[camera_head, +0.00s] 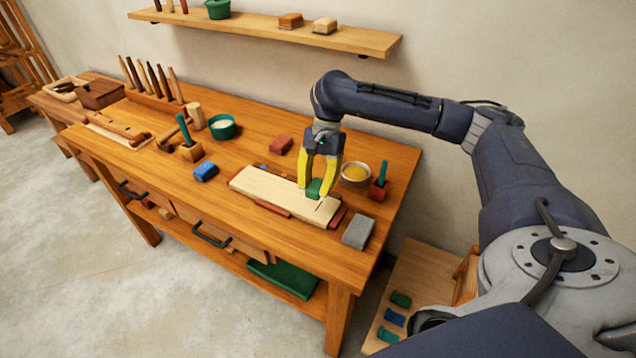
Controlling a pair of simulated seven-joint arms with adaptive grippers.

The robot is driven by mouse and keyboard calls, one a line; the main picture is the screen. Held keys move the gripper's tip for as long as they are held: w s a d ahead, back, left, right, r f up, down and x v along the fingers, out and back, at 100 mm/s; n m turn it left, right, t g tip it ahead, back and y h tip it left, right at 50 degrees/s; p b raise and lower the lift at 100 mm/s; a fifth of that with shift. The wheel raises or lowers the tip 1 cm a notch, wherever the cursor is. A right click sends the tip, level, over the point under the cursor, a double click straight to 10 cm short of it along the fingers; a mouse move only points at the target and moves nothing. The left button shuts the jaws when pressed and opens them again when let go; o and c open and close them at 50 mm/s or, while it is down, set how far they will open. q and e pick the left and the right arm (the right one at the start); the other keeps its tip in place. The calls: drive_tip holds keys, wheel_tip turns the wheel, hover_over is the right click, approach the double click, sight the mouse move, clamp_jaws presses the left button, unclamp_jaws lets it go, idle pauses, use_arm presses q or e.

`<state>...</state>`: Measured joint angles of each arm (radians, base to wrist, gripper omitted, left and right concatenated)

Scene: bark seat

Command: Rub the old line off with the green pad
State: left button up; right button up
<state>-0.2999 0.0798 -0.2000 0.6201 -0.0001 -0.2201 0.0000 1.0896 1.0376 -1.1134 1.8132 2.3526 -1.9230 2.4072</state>
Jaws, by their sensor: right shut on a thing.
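My right gripper (317,182) reaches down over the workbench with its yellow fingers shut on the green pad (314,188). The pad is at the right part of a pale wooden board (262,186); I cannot tell whether it presses on the board or is just above it. A short dark line (322,207) shows on the board just in front and to the right of the pad. The fingers and pad hide part of the board. My left gripper is not in view.
A red holder with a green-handled tool (380,187) stands near the right edge. A shelf (260,30) hangs behind.

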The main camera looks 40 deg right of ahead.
sight(315, 212)
drive_tip(key=shift+f+m, duration=0.25)
drive_tip(key=shift+m, duration=0.05)
drive_tip(key=shift+f, duration=2.65)
drive_tip(key=shift+f, duration=0.6)
drive_tip(key=shift+w+d, duration=0.1)
drive_tip(key=shift+w+d, duration=0.3)
drive_tip(key=shift+d, duration=0.3)
drive_tip(key=shift+w+d, duration=0.3)
drive_tip(key=shift+d, duration=0.3)
drive_tip(key=shift+s+a+f, duration=0.1)
drive_tip(key=shift+s+a, duration=0.25)
drive_tip(key=shift+a, duration=0.3)
drive_tip(key=shift+s+a, duration=0.35)
drive_tip(key=shift+a, duration=0.3)
